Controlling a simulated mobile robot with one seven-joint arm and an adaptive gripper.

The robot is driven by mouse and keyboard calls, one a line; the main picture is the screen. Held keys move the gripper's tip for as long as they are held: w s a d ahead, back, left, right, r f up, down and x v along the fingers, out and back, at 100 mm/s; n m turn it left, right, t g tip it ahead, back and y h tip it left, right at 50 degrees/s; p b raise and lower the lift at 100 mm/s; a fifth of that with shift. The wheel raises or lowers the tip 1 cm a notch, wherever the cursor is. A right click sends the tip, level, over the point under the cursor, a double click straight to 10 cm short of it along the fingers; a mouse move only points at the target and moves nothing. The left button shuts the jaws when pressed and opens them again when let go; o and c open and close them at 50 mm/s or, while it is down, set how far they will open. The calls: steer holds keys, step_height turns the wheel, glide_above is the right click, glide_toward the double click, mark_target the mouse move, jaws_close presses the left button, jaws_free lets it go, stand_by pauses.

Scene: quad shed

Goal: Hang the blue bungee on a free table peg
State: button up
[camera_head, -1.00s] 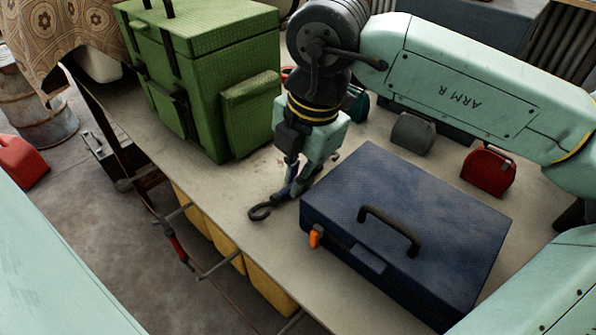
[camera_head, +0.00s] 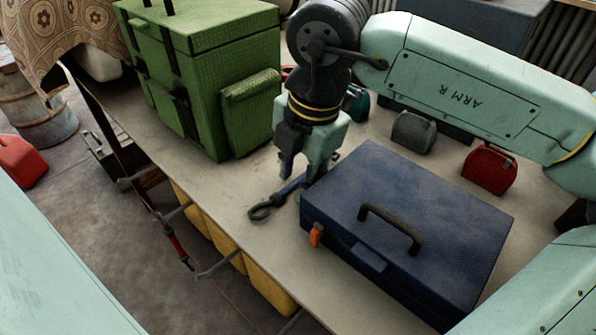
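The blue bungee (camera_head: 292,187) lies on the table between the green case and the blue toolbox, its dark hooked end (camera_head: 261,211) toward the front edge. My gripper (camera_head: 298,179) points down over its blue part, with the fingers spread apart. The far end of the bungee is hidden behind the gripper and toolbox. Several pegs stick out from the table's front edge. One peg (camera_head: 177,214) is by a hanging red bungee (camera_head: 177,243). Another peg (camera_head: 218,267), nearer, looks bare.
The green case (camera_head: 205,80) stands left of my gripper, and the blue toolbox (camera_head: 400,215) stands close on its right. A grey bag (camera_head: 413,132) and a red bag (camera_head: 489,170) sit behind. Yellow bins (camera_head: 268,287) are under the table (camera_head: 225,190).

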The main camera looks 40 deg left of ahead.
steer(key=shift+r+p, duration=0.15)
steer(key=shift+p, duration=0.2)
steer(key=shift+d+r, duration=0.1)
steer(key=shift+r, duration=0.2)
step_height(320, 180, up, 10)
steer(key=d+b, duration=0.1)
steer(key=shift+s+d, duration=0.25)
steer(key=shift+d, duration=0.05)
steer(key=shift+f, duration=0.15)
